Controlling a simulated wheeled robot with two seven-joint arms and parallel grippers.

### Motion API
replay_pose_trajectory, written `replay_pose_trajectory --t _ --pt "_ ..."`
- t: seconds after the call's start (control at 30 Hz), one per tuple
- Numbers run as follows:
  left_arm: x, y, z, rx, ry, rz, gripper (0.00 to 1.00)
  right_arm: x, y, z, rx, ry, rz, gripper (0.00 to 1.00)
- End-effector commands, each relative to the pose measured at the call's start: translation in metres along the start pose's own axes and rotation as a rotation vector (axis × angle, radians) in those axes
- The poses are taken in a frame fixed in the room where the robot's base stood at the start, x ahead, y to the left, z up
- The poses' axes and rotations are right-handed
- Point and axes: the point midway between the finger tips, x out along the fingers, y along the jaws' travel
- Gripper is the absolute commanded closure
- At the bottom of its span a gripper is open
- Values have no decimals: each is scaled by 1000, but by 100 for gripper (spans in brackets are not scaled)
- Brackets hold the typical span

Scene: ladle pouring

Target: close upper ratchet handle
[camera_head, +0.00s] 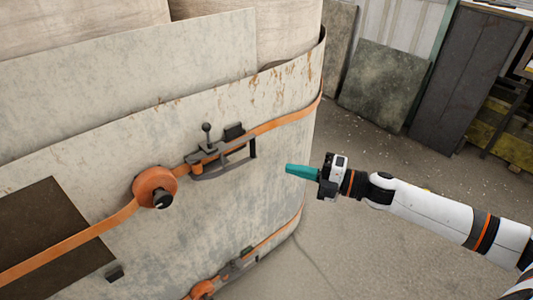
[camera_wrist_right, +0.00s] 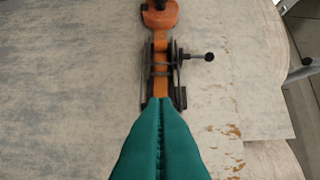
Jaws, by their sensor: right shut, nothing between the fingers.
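The upper ratchet (camera_head: 205,157) sits on the orange strap across the large pale curved panel. Its dark handle frame (camera_head: 252,147) stands out from the panel at the ratchet's right end, and a knobbed lever (camera_head: 207,128) points up. The ratchet also shows in the right wrist view (camera_wrist_right: 163,75), straight beyond the fingertips. My right gripper (camera_head: 288,169), with teal fingers, is shut and empty, a short way right of the handle frame and apart from it in the head view. In the right wrist view, the shut fingers (camera_wrist_right: 160,105) overlap the ratchet's near end. My left gripper is not in view.
An orange strap reel (camera_head: 155,187) is left of the ratchet. A lower ratchet (camera_head: 235,265) sits on a second strap below. The concrete floor (camera_head: 345,245) right of the panel is open. Dark panels and a cabinet (camera_head: 465,70) stand at the back right.

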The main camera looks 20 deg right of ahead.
Motion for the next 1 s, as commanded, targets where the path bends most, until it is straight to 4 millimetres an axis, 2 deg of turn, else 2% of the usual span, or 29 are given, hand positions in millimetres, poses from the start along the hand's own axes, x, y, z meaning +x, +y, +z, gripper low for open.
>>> replay_pose_trajectory --t 0.33,0.4,0.6,1.0 --pt "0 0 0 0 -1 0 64 68 -3 0 -3 -3 -4 100" --pt "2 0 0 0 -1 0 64 74 -1 -11 -4 1 -2 100" --pt "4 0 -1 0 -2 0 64 88 -1 -24 -1 -1 -1 100" --pt "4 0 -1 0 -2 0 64 91 0 -28 0 -1 0 100"
